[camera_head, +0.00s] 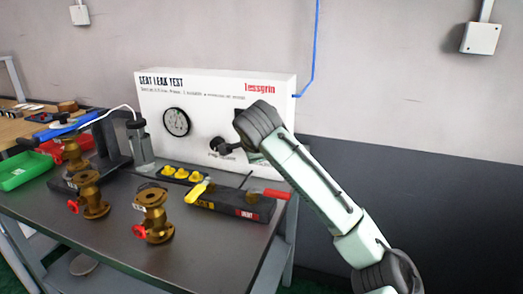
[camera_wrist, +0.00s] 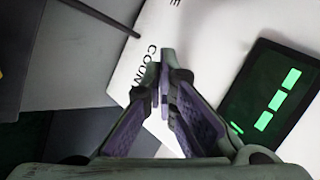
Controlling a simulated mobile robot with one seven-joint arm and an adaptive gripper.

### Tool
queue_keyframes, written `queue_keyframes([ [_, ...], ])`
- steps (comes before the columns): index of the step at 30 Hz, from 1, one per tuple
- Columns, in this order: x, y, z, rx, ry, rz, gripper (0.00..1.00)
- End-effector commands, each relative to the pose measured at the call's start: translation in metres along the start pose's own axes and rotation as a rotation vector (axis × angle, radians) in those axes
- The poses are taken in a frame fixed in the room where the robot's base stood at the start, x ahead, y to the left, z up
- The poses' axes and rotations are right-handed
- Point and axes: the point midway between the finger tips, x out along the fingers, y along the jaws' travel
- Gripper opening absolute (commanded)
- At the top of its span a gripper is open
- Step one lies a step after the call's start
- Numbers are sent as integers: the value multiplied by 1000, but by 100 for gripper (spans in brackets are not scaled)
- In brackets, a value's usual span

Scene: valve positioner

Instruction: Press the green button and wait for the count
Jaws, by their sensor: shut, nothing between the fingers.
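The white test panel (camera_head: 190,92), marked "SEAT LEAK TEST", stands at the back of the bench. My gripper (camera_head: 218,144) is at the front of the panel, right of the round dial, partly covered by my arm. In the wrist view my gripper (camera_wrist: 165,58) is shut and empty, its tips over the white panel face beside the printed letters "COUN". A dark display (camera_wrist: 268,100) with lit green segments is right of the fingers; its reading is unclear. I cannot make out the green button; the fingers or arm may hide it. Contact is not clear.
Brass valves (camera_head: 154,212) with red handles stand on the dark bench (camera_head: 190,265). A black block with a yellow lever (camera_head: 199,190) and a red lever (camera_head: 268,193) lies below my gripper. A green tray (camera_head: 22,168) is at left.

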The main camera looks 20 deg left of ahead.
Motion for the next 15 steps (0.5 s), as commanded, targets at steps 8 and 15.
queue_keyframes([
  [8,2,-2,-2,0,0,0,0],
  [15,4,-3,-3,1,-1,0,0],
])
